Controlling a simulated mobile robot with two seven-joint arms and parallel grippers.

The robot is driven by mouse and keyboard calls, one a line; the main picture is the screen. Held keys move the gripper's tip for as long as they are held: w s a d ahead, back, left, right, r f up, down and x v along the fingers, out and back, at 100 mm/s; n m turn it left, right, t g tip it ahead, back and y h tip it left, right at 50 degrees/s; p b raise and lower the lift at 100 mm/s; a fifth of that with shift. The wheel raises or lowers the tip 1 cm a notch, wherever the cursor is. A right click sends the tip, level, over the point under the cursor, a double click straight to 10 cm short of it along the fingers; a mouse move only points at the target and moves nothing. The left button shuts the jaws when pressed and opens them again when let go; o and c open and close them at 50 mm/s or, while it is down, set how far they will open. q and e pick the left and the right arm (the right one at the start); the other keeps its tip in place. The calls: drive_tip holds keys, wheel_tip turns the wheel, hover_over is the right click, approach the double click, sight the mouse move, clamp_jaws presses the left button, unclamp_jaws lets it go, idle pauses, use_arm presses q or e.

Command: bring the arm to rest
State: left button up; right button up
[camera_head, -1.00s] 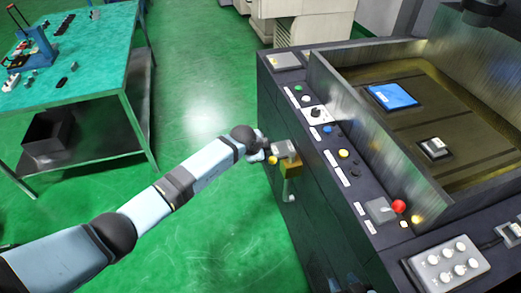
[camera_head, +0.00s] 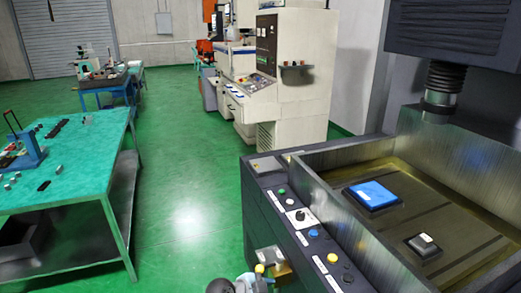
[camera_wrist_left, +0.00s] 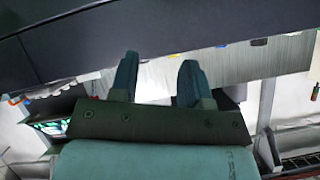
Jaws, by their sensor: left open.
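My left arm shows only at the bottom edge of the head view, where its dark wrist joint (camera_head: 222,285) is close to the front side of the dark machine (camera_head: 262,215). In the left wrist view my left gripper (camera_wrist_left: 157,60) has its two dark teal fingers spread apart, with nothing between them. A dark edge crosses the top of that view above the fingers. The fingers cannot be made out clearly in the head view. My right gripper is not in view.
The machine has a control panel (camera_head: 312,240) and a metal-walled tank with a blue block (camera_head: 372,194) and a small dark block (camera_head: 423,246). A small grey and brass fitting (camera_head: 268,254) is by the wrist. A green-topped table (camera_head: 90,165) stands left; open green floor lies between.

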use_arm(q)
drive_tip(key=s+a+r+n+t+h, duration=0.1)
drive_tip(key=s+a+r+n+t, duration=0.2)
drive_tip(key=s+a+n+t, duration=0.55)
drive_tip(key=s+a+f+n+g+y, duration=0.1)
drive_tip(key=s+a+f+n+y, duration=0.2)
drive_tip(key=s+a, duration=0.3)
drive_tip(key=s+a+f+n+g+y+p, duration=0.1)
drive_tip(key=s+a+f+n+y, duration=0.2)
drive_tip(key=s, duration=1.1)
drive_tip(key=a+y, duration=0.2)
drive_tip(key=a, duration=0.2)
drive_tip(key=shift+s+a+f+g, duration=0.2)
drive_tip(key=shift+a+g, duration=0.05)
drive_tip(key=shift+g, duration=0.1)
idle(4.4)
